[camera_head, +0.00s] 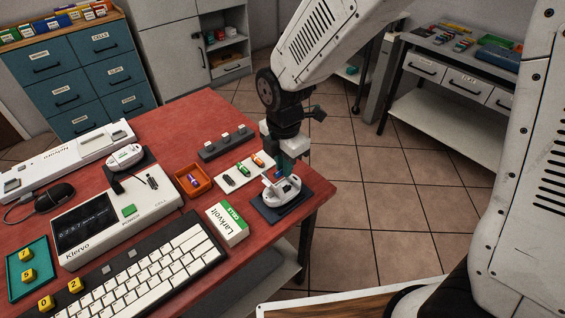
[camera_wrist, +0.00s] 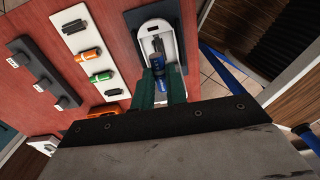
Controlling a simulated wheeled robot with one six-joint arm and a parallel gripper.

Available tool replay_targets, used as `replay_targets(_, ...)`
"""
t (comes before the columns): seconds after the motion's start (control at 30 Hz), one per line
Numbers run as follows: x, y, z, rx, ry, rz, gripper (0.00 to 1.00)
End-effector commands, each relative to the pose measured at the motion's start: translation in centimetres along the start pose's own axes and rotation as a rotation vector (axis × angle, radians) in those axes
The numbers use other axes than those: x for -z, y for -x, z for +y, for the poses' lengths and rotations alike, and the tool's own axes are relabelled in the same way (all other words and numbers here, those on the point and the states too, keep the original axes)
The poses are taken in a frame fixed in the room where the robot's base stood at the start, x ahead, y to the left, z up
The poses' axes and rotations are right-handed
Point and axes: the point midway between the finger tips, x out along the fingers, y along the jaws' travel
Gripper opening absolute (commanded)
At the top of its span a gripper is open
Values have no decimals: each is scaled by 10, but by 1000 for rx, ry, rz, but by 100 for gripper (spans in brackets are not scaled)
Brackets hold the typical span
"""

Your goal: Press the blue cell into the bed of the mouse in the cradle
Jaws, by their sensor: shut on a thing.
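The white mouse (camera_head: 281,193) sits open on its dark cradle (camera_head: 320,190) at the right front corner of the red table. In the wrist view the mouse (camera_wrist: 168,32) shows a dark bed inside its white shell. My gripper (camera_wrist: 160,86) has green fingers shut on the blue cell (camera_wrist: 157,62), which lies over the near part of the bed. Whether the cell touches the bed cannot be told. In the head view my gripper (camera_head: 284,170) points down at the mouse, and its fingers hide the cell.
A white strip (camera_head: 243,170) with green, orange and dark cells lies left of the cradle, beside a dark block with posts (camera_head: 222,144). An orange tray (camera_head: 193,181), a Larkvolt box (camera_head: 227,224) and a keyboard (camera_head: 150,270) are nearby. The table edge is close on the right.

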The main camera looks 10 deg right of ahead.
Motion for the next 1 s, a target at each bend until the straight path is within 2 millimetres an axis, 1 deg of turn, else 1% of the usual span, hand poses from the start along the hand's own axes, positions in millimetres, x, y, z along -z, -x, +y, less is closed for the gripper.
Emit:
replay_targets(0.17,2,-8,0,1,19,0,3)
replay_targets(0.6,1,-48,-1,2,15,0,3)
replay_targets(0.8,1,-57,0,0,15,0,3)
replay_targets(1.0,1,-59,0,0,15,0,3)
